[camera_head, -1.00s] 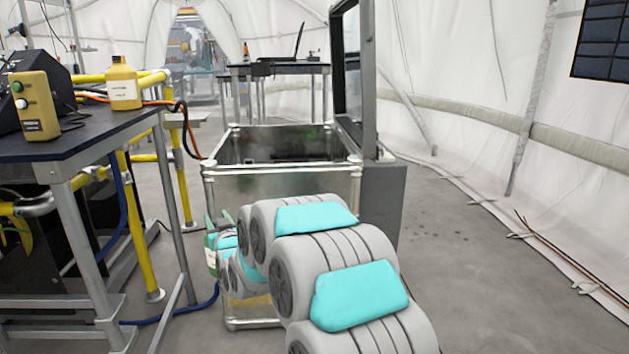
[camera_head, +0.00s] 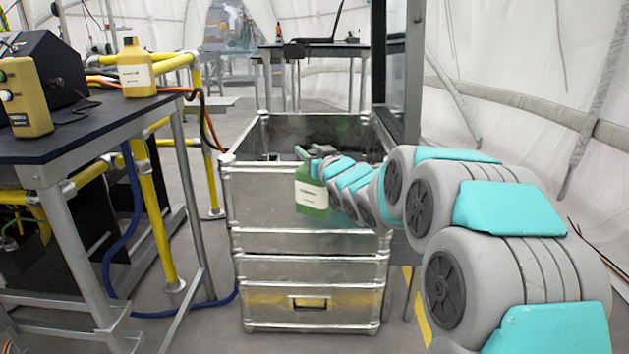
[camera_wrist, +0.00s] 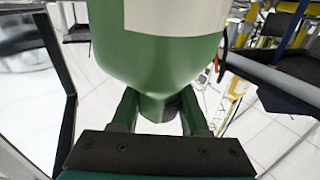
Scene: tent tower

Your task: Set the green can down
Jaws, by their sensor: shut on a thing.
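The green can (camera_head: 312,192) has a white label and hangs upright in front of the near wall of a metal crate, its top near the crate's rim. It also fills the upper middle of the wrist view (camera_wrist: 155,65). My gripper (camera_head: 318,158) is shut on the can near its top in the head view. In the wrist view both fingers (camera_wrist: 158,112) reach to the can, and the exact contact is partly hidden behind its body.
The open-topped metal crate (camera_head: 270,243) stands in the middle, its inside partly visible. A dark table (camera_head: 90,125) at left carries a yellow bottle (camera_head: 137,70) and a yellow control box (camera_head: 24,98). A dark upright frame (camera_head: 411,70) rises at the crate's right. Another table stands behind.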

